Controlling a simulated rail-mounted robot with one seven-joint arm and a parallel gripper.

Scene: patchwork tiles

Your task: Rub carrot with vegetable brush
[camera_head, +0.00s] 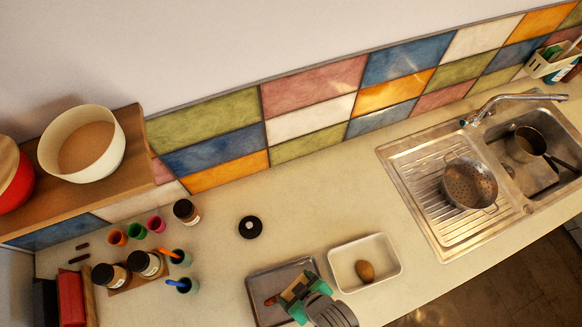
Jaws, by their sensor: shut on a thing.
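My gripper (300,289), with green fingers, is low over the grey metal tray (259,283) at the bottom centre. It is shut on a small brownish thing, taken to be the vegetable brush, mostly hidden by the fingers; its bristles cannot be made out. A small orange-red piece, apparently the carrot (270,301), lies on the tray just left of the gripper. The rest of it is hidden or too small to tell. Whether the brush touches the carrot cannot be told.
A white tray (343,246) with a brown oval vegetable (365,271) stands close right of the gripper. A black disc (250,227) lies behind. Jars (145,263) and coloured cups (137,230) stand left. The sink (540,170) and a colander (469,183) are right.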

